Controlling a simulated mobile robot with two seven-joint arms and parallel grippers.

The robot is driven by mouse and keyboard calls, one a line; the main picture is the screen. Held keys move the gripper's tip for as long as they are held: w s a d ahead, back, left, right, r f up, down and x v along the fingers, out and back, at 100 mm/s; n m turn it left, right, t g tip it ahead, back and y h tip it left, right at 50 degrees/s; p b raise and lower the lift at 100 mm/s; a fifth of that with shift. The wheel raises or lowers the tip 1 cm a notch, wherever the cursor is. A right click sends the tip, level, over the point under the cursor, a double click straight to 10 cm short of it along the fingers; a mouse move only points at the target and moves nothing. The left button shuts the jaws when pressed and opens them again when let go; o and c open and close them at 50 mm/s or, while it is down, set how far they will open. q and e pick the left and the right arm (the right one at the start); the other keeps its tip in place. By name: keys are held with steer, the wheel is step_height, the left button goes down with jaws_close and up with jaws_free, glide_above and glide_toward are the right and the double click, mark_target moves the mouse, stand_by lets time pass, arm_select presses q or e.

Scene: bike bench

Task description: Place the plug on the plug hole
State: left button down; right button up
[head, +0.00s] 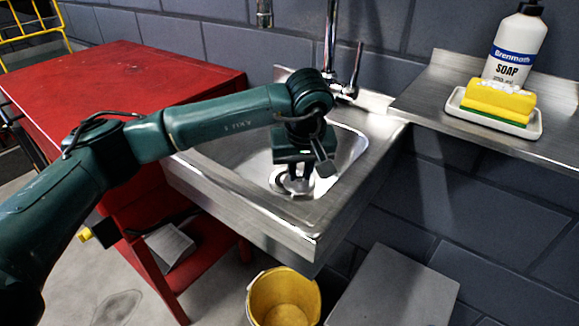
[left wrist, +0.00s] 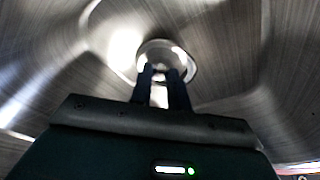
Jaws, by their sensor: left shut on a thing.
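The steel sink basin (head: 232,148) has a round metal ring at its bottom, which shows in the left wrist view (left wrist: 190,70) just beyond my fingertips. I cannot tell whether this ring is the plug hole's rim or the plug's edge. My left gripper (head: 298,178) points down into the basin, low over its bottom. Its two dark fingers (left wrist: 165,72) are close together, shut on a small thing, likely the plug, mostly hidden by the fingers. I cannot tell whether it touches the hole. My right gripper is out of view.
The tap (head: 331,45) rises behind the basin. A soap bottle (head: 516,48) and a dish (head: 492,121) with a yellow sponge (head: 500,98) stand on the right ledge. A red bench (head: 120,75) is at left, and a yellow bucket (head: 258,301) stands below.

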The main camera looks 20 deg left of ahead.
arm_select(q)
steer(key=w+a, duration=0.1)
steer(key=w+a+f, duration=0.1)
steer(key=a, duration=0.1)
steer(key=shift+d, duration=0.1)
steer(key=shift+f+b, duration=0.2)
steer(key=shift+b, duration=0.1)
steer(key=c, duration=1.3)
jaws_free()
steer(key=shift+c, duration=0.2)
